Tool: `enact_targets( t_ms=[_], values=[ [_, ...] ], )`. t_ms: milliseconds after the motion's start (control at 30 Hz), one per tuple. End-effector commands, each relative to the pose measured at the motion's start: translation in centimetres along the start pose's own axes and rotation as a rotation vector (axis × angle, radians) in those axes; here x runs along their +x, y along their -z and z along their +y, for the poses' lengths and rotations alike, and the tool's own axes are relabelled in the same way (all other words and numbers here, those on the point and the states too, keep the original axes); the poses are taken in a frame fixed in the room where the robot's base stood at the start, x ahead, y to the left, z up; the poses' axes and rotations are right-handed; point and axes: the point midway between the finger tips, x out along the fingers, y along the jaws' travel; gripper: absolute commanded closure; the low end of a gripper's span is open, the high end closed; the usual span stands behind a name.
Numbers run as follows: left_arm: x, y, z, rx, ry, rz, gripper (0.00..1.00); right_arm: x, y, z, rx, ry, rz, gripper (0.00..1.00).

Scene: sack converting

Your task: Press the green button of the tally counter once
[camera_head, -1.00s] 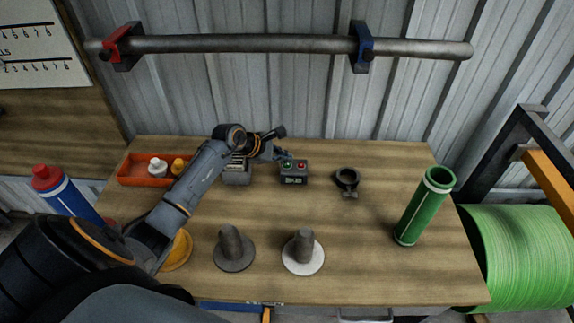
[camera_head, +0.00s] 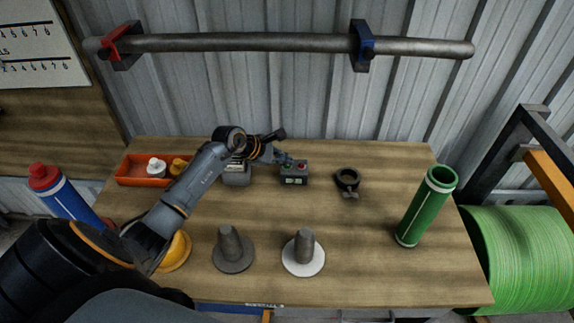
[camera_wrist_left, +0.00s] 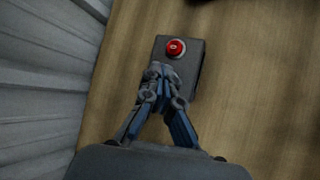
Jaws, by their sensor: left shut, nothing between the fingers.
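The tally counter (camera_head: 294,179) is a small dark grey box with a lit display on its front, on the wooden table. Its red button (camera_head: 302,167) shows on top, right of my left gripper. My left gripper (camera_head: 287,162) is shut and empty, its fingertips over the left part of the counter's top where the green button sits. In the left wrist view the closed fingertips (camera_wrist_left: 158,72) lie over the counter (camera_wrist_left: 190,82), beside the red button (camera_wrist_left: 175,47). The fingers hide the green button there; whether they touch it I cannot tell. My right gripper is not in view.
A grey device (camera_head: 237,174) stands left of the counter, below my arm. An orange tray (camera_head: 145,171) with small bottles is further left. A dark ring clamp (camera_head: 347,180) lies right of the counter. Two spindles (camera_head: 229,242) (camera_head: 304,248) stand in front; a green tube (camera_head: 426,207) stands right.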

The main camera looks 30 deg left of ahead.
Motion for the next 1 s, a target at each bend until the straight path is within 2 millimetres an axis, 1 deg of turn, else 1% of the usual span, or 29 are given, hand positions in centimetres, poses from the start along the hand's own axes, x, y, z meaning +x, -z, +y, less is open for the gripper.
enact_targets(
  t_ms=[367,633,1000],
  values=[
    [0.4,0.2,-0.3,0.000,0.002,0.000,1.00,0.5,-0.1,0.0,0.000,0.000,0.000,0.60],
    [0.3,0.2,-0.3,0.000,0.002,0.000,1.00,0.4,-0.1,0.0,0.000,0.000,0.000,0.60],
    [-0.8,-0.6,0.6,0.001,0.001,0.001,1.00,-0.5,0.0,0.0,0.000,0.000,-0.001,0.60]
  ],
)
